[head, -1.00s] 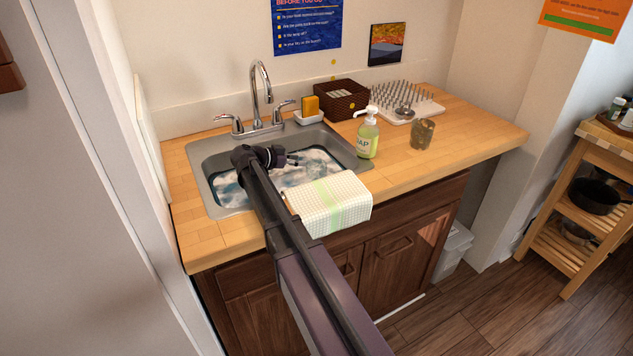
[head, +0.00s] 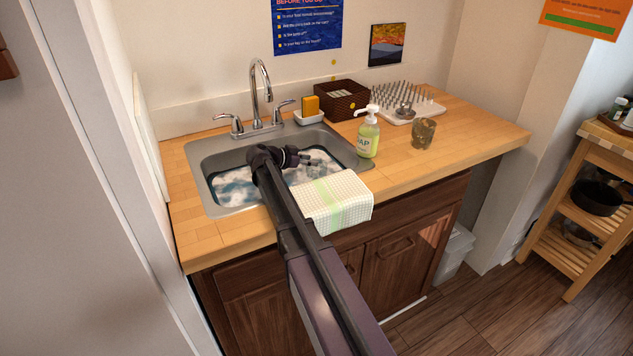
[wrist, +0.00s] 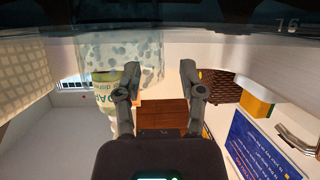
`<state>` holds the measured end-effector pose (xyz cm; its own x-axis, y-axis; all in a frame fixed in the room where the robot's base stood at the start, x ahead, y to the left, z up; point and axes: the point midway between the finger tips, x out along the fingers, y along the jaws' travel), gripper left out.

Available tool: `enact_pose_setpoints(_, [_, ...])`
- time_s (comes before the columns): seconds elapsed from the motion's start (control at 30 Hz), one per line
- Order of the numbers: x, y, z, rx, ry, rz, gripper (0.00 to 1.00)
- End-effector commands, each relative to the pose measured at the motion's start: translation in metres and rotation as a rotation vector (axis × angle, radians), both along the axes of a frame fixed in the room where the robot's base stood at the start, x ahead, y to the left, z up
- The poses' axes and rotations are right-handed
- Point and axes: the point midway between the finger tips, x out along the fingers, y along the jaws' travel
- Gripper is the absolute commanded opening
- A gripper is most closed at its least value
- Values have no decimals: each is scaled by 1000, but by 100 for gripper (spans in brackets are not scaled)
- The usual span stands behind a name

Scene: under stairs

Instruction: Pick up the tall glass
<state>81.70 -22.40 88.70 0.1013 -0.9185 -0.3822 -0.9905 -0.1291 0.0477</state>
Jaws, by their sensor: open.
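A clear glass (wrist: 112,52) with grey dots shows in the wrist view, above and left of my fingers. It overlaps the left fingertip and part of the gap. In the head view a faint clear shape (head: 317,168), which seems to be this glass, is in the sink by my gripper (head: 301,159). My gripper (wrist: 158,76) is open, with nothing seen held between its fingers. I cannot tell how far the glass is beyond the fingertips. A shorter olive-tinted tumbler (head: 423,134) stands on the counter at the right.
The sink (head: 212,190) holds foamy water. A soap bottle (head: 368,138) stands right of it, and a checked cloth (head: 338,202) hangs over the front edge. The faucet (head: 262,85), sponge (head: 309,105), basket (head: 342,99) and spiked drying rack (head: 425,108) are behind. Counter (head: 475,138) is clear at right.

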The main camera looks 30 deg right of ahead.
Motion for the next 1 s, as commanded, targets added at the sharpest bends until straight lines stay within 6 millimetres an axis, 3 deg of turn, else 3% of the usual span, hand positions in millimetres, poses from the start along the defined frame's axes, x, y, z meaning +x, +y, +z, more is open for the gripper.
enact_pose_setpoints(0.17, [0, 0, 0, 0, 0, 0, 51])
enact_pose_setpoints(0.33, [0, 0, 0, 0, 0, 0, 4])
enact_pose_setpoints(0.37, [0, 0, 0, 0, 0, 0, 0])
enact_pose_setpoints(1.0, [0, 0, 5, 1, 0, 0, 0])
